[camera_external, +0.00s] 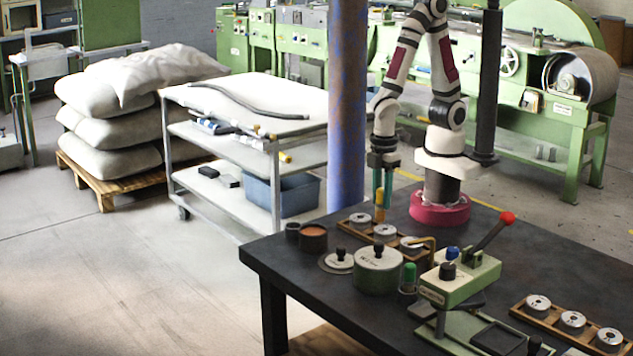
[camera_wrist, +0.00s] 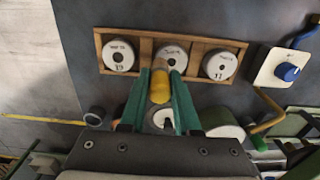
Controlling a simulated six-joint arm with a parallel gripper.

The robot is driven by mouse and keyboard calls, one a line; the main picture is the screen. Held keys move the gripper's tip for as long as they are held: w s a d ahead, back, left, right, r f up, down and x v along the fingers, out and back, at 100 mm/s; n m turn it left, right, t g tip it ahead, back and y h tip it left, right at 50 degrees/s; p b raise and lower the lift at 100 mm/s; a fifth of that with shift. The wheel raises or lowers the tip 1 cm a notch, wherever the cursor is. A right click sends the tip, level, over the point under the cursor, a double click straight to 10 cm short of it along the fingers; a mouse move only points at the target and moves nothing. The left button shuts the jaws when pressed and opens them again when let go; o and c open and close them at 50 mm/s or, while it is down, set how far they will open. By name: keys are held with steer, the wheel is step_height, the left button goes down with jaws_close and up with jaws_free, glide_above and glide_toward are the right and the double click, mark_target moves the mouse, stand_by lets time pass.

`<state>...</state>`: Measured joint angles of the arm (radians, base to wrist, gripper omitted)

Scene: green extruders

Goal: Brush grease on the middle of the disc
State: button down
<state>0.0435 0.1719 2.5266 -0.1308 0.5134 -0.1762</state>
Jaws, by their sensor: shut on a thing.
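My gripper (camera_external: 381,178) is shut on a yellow-handled brush (camera_external: 380,204), pointing down. In the wrist view the teal fingers of my gripper (camera_wrist: 160,95) close around the yellow handle (camera_wrist: 160,86). A wooden tray (camera_wrist: 98,48) holds three pale discs in a row. The brush end lies over the near edge of the middle disc (camera_wrist: 173,54). Its bristles are hidden, so I cannot tell whether it touches. The left disc (camera_wrist: 119,55) and right disc (camera_wrist: 220,66) are uncovered. The same middle disc (camera_external: 385,232) shows below the brush in the external view.
A green pot (camera_external: 378,272), a flat lid (camera_external: 337,262), and a cup with orange-brown contents (camera_external: 313,238) stand near the tray. A green press (camera_external: 460,278) with a red-knobbed lever (camera_external: 507,218) stands right. A second disc tray (camera_external: 551,324) lies far right.

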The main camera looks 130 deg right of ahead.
steer(key=shift+f, duration=0.85)
steer(key=shift+a, duration=2)
steer(key=shift+d, duration=2)
steer(key=shift+r, duration=3.05)
